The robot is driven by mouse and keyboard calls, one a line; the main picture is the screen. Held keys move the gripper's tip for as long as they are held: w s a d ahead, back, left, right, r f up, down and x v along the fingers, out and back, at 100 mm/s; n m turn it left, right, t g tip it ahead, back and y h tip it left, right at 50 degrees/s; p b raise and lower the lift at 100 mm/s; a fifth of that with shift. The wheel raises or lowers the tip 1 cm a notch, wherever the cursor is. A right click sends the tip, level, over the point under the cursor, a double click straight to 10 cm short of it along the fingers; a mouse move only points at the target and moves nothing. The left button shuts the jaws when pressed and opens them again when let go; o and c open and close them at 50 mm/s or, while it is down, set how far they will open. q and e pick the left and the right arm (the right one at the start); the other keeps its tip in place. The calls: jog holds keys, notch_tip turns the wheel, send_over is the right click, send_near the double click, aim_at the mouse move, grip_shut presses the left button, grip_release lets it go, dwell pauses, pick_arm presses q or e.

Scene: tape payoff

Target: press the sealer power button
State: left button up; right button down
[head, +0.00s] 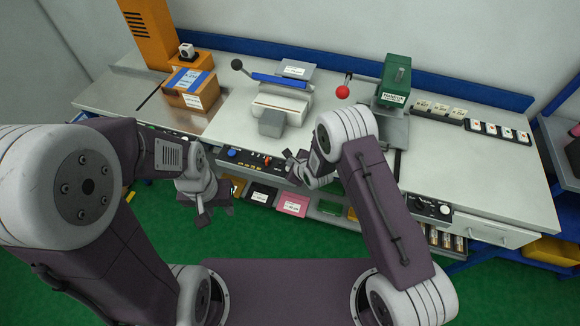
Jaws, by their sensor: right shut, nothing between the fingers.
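A white machine with a blue bar (280,81), which looks like the sealer, stands mid-bench with a black-ball lever at its left. Below it, a dark control panel (246,159) on the bench front carries a blue knob (232,153) and small red or orange controls (267,160). I cannot tell which control is the power button. My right gripper (291,157) is shut and empty, just right of these controls; contact cannot be made out. My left gripper (209,213) hangs over the floor in front of the bench, apart from the panel; its jaw opening is unclear.
A green machine (395,78) with a red-ball lever (342,91) stands to the right. Cardboard boxes (190,90) sit at left, and small labelled trays (440,109) at right. Coloured bins (293,204) sit under the bench front. The bench's right front top is clear.

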notch_tip(320, 180, up, 6)
jog(key=p, duration=0.4)
jog(key=shift+f, duration=0.15)
